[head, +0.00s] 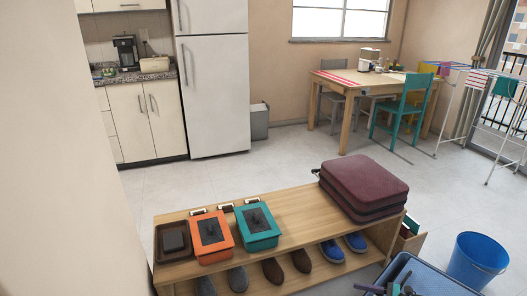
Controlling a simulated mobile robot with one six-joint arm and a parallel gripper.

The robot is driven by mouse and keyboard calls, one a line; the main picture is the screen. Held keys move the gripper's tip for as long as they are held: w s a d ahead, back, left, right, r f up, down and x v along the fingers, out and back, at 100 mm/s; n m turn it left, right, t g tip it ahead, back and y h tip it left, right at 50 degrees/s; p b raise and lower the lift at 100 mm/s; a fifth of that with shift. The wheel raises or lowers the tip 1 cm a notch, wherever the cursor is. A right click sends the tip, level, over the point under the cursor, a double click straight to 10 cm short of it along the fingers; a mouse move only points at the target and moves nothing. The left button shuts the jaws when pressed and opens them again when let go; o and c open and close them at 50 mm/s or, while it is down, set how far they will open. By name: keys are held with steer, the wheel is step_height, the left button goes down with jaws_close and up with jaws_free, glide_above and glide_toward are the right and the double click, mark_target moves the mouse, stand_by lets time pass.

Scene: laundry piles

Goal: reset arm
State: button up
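Only the head view is given. At its bottom edge, dark grey bar-like parts with bits of purple and green (393,288) show over a blue tray-like body (440,279). They may be the end of my arm, but they are small and cut off by the frame. I cannot tell whether fingers there are open or shut, and I see nothing clearly held.
A wooden shoe bench (300,217) stands in front, bearing a maroon suitcase (362,185), orange box (209,236), teal box (257,226) and dark tray (173,241). A blue bucket (477,259) stands right. A drying rack (465,85) is beyond. Middle floor is clear.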

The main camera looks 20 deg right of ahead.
steer(key=a+r+n+g+y+p, duration=0.15)
steer(key=a+n+g+p, duration=0.6)
steer(key=a, duration=2.35)
steer(key=s+a+n+g+h+p, duration=0.5)
steer(key=s+a+n+g+h, duration=0.3)
steer(key=s+a, duration=0.8)
steer(key=s+d+n+h+p, duration=0.1)
steer(key=s+d+n+h, duration=0.4)
steer(key=d+n, duration=0.4)
steer(key=shift+s+d+r+n, duration=0.3)
steer(key=shift+s+n, duration=0.4)
steer(key=shift+n, duration=0.45)
steer(key=shift+a, duration=0.1)
